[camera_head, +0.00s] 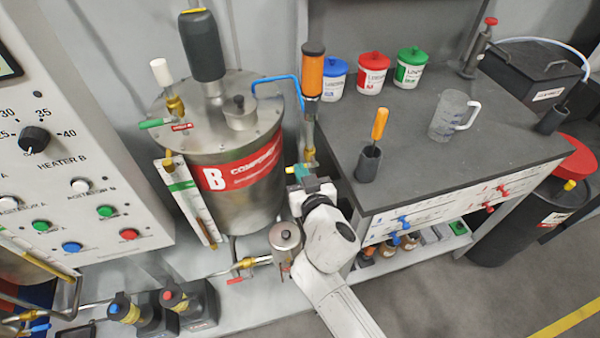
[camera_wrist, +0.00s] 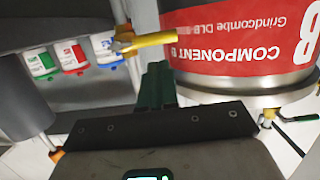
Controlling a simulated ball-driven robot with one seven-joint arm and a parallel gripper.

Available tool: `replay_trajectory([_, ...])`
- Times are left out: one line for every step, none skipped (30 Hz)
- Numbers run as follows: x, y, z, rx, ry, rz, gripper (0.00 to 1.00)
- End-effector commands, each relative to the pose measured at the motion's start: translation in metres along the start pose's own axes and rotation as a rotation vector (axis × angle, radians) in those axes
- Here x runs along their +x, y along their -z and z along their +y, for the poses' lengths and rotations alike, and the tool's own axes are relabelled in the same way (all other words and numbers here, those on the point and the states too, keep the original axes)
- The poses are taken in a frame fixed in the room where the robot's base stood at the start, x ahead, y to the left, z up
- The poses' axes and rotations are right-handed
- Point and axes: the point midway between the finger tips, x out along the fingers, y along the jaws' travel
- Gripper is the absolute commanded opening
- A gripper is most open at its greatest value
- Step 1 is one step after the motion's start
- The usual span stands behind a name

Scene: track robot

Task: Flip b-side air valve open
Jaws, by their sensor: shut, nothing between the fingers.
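The tank marked B, Component B (camera_head: 235,172), stands left of my arm and also fills the upper right of the wrist view (camera_wrist: 240,40). A valve with a yellow handle (camera_wrist: 152,40) and a brass body (camera_wrist: 122,38) sits beside the tank; I take it to be the b-side air valve. Its brass (camera_head: 309,153) shows below the orange-topped cylinder in the head view. My gripper (camera_wrist: 156,72) has its dark green fingers together and empty, their tips just short of the yellow handle. In the head view my gripper (camera_head: 299,171) partly hides this area; contact cannot be told.
A dark workbench (camera_head: 415,150) to the right holds blue, red and green lidded tubs (camera_head: 370,75), a jug (camera_head: 452,115) and an orange-handled tool (camera_head: 379,124). A small metal pot (camera_head: 286,240) stands close left of my arm. Open floor (camera_head: 480,300) lies lower right.

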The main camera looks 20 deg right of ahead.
Motion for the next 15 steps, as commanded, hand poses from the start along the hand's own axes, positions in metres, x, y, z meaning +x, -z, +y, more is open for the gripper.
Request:
replay_trajectory([0.0052,-0.0059,0.0004,0.0,-0.001,0.001,0.0])
replay_trajectory([0.0074,-0.008,0.0006,0.0,-0.001,0.001,0.0])
replay_trajectory([0.0097,-0.0096,0.0007,0.0,-0.002,0.002,0.0])
replay_trajectory([0.0113,-0.011,0.0007,0.001,-0.002,0.002,0.0])
replay_trajectory([0.0125,-0.0121,0.0006,0.0,-0.001,0.002,0.0])
replay_trajectory([0.0136,-0.013,0.0005,0.001,-0.001,0.002,0.0])
replay_trajectory([0.0142,-0.0136,0.0005,0.001,-0.001,0.003,0.0])
replay_trajectory([0.0146,-0.014,0.0004,0.001,-0.001,0.003,0.0])
replay_trajectory([0.015,-0.0145,0.0005,0.001,-0.001,0.002,0.0])
replay_trajectory([0.0151,-0.0146,0.0004,0.001,-0.001,0.002,0.0])
replay_trajectory([0.0151,-0.0147,0.0004,0.001,-0.001,0.002,0.0])
replay_trajectory([0.0151,-0.0146,0.0004,0.001,-0.001,0.002,0.0])
replay_trajectory([0.015,-0.0146,0.0004,0.001,-0.001,0.002,0.0])
replay_trajectory([0.015,-0.0145,0.0004,0.001,-0.001,0.002,0.0])
replay_trajectory([0.015,-0.0145,0.0003,0.001,0.0,0.002,0.0])
